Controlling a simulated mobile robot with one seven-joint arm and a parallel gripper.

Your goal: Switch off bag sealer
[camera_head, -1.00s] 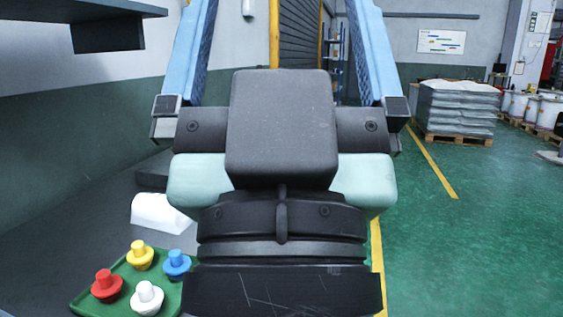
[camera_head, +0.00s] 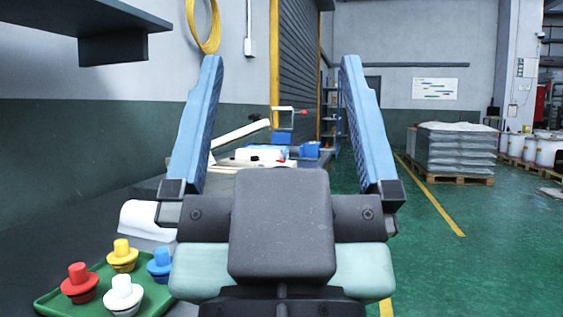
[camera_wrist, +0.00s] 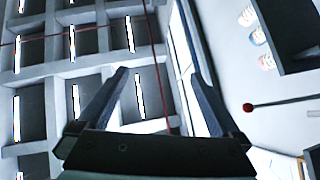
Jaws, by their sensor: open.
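A white machine with a raised, slanting arm (camera_head: 240,135) stands at the far end of the bench, between my fingers in the head view; it looks like the bag sealer. A small red part (camera_head: 303,112) shows near its top right. Its lower front is partly hidden by my gripper, and I cannot make out a switch. My gripper (camera_head: 281,62) points upward with its two blue fingers wide apart and nothing between them. In the wrist view my gripper (camera_wrist: 157,65) is also open and empty against the ceiling.
A green tray (camera_head: 52,303) with red, yellow, blue and white knobs is on the bench at lower left, beside a white rounded object (camera_head: 147,220). A dark shelf (camera_head: 110,45) overhangs at upper left. Blue bins (camera_head: 310,149) stand near the machine.

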